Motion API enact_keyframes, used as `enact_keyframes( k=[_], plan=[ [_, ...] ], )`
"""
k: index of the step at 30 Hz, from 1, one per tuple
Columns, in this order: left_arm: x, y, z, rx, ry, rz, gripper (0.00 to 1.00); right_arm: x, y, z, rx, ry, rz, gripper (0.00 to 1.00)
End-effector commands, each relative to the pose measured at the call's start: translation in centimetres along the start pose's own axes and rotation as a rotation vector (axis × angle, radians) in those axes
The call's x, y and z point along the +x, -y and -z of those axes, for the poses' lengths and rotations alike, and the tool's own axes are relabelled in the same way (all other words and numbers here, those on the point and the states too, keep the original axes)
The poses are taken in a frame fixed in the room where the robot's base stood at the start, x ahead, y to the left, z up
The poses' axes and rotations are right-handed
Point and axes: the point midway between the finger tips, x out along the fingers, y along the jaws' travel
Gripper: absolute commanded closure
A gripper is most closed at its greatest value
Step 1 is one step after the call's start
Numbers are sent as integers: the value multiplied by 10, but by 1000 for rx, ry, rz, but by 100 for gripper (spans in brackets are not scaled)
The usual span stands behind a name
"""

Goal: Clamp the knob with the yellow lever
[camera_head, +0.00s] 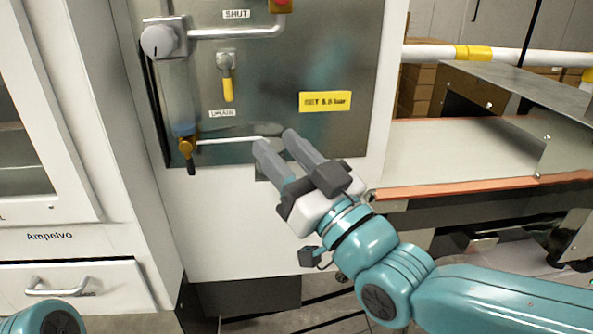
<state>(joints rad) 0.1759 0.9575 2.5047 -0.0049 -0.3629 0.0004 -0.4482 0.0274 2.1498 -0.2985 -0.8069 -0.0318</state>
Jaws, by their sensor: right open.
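A yellow lever (227,84) hangs straight down from a small grey mount on the metal panel (290,60). A round light-grey knob (160,40) with a dark mark sits to its upper left, at the end of a bent metal bar. My right gripper (276,142) is open, with two grey fingers parted and nothing visible between them. Its fingertips are near the panel's lower edge, below and right of the yellow lever and apart from it in the picture. My left gripper is out of view; only a teal part of my left arm shows at the lower left.
A brass drain valve (187,147) and thin white rod lie low on the panel, left of my right fingertips. A yellow pressure label (325,101) is above right. A conveyor belt (460,155) with a metal hood stands right; a white drawer cabinet (75,285) stands left.

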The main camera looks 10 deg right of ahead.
Motion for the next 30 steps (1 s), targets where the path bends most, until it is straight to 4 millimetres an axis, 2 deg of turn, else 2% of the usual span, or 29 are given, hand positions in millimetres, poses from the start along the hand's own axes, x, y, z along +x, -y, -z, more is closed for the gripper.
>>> enact_keyframes(
  k=[3, 6, 17, 20, 23, 26, 27, 29, 30],
  plan=[
    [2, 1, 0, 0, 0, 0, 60, -19, -1, 0, -1, -1, -1, 60],
    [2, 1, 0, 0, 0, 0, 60, -28, 0, 0, -1, 0, 0, 60],
    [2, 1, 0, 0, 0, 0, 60, -32, 0, 0, 0, 1, 0, 60],
    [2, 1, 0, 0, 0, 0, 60, -32, -11, -8, -3, 17, -23, 60],
    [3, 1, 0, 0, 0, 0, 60, -30, -32, -50, 7, 101, -65, 60],
    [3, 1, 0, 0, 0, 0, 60, -38, -59, -122, 40, 244, -120, 60],
    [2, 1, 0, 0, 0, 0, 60, -45, -68, -155, 61, 310, -145, 60],
    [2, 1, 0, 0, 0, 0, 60, -61, -81, -202, 98, 411, -183, 60],
    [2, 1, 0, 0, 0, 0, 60, -74, -87, -233, 125, 481, -208, 60]
  ],
)
